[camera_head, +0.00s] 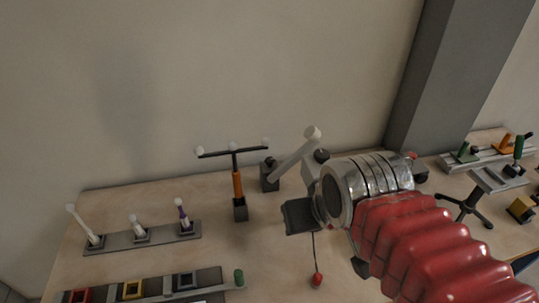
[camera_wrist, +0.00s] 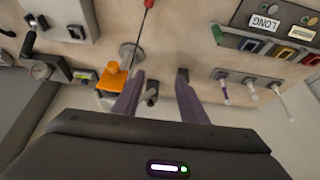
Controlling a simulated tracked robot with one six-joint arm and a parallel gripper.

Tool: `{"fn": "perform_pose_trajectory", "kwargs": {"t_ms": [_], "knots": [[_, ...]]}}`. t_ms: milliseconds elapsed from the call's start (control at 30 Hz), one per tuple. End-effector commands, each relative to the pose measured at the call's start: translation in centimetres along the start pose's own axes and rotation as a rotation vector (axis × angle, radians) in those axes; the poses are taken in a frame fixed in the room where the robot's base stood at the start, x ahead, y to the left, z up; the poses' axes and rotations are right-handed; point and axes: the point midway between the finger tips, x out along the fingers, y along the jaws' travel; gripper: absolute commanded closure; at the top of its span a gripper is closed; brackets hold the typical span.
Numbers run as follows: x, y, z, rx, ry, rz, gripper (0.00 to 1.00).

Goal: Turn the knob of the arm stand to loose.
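What looks like the arm stand is a dark block (camera_head: 270,178) at the back of the table in the head view. A pale rod (camera_head: 293,157) with a round end slants up to the right from beside it. A small dark knob-like part sits on top of the block; I cannot read its setting. In the wrist view, my gripper (camera_wrist: 160,74) is open, its two dark purple fingers apart. A grey cylindrical part (camera_wrist: 151,94) shows between them, close to the left finger; I cannot tell whether they touch. In the head view, my wrist hides the table to the right of the stand.
A T-shaped stand with an orange post (camera_head: 238,184) stands left of the block. An orange block (camera_wrist: 112,80) is beside the left finger. A wall closes the back.

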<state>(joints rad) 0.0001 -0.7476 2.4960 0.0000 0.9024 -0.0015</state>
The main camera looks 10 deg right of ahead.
Motion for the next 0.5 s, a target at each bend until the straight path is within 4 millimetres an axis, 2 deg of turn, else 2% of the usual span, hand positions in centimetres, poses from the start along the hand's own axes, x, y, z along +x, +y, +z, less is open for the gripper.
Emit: {"fn": "perform_pose_trajectory", "kwargs": {"t_ms": [133, 267, 500], "knots": [[-0.2, 0.1, -1.1, -0.013, -0.012, 0.001, 0.55], [-0.6, -0.3, -3.2, -0.037, -0.034, 0.001, 0.55], [-0.8, 0.0, -8.6, -0.106, -0.092, 0.000, 0.55]]}}
